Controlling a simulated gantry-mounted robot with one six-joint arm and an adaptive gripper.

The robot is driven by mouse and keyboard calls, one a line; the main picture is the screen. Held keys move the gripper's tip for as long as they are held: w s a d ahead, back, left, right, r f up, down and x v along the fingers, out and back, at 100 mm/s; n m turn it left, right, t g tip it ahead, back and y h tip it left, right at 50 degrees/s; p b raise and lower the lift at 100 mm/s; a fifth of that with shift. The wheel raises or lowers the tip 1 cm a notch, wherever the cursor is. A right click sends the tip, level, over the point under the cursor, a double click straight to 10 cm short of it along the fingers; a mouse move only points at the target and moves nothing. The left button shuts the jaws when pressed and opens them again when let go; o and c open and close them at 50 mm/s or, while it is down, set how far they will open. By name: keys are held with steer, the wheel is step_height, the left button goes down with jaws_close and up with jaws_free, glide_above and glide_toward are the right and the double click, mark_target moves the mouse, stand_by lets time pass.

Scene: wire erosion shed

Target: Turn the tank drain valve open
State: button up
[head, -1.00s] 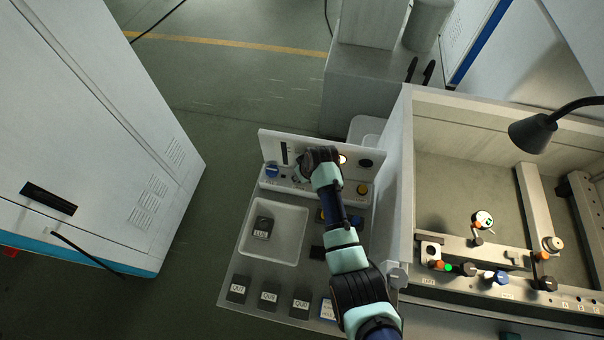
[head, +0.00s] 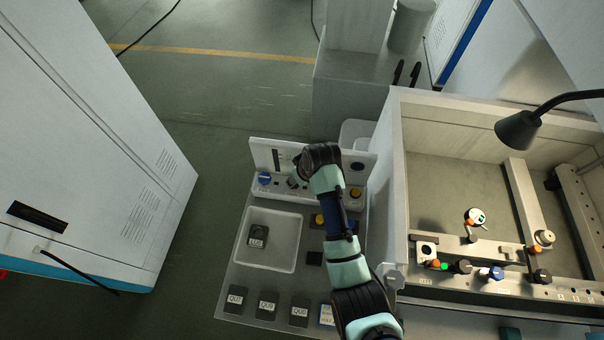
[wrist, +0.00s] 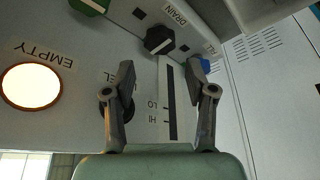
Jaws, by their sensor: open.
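In the wrist view, a black faceted knob (wrist: 158,40) sits beside the label DRAIN, which appears upside down. My gripper (wrist: 161,68) is open and empty, with its fingertips apart and the DRAIN knob appearing between and beyond them. I see no contact with the knob. In the head view, my gripper (head: 296,178) is at the small white control panel (head: 262,152), partly hidden by my wrist. The DRAIN knob cannot be made out clearly there.
A blue knob (wrist: 205,65) lies near the right fingertip, and a green knob (wrist: 90,5) is at the upper left. A lit EMPTY lamp (wrist: 32,86) and a HI/LO slot (wrist: 171,105) are nearby. A white tray (head: 242,240) and the large tank (head: 395,160) flank my arm.

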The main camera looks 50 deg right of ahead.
steer(key=v, duration=0.5)
steer(key=shift+s+r, duration=0.1)
steer(key=shift+r, duration=0.1)
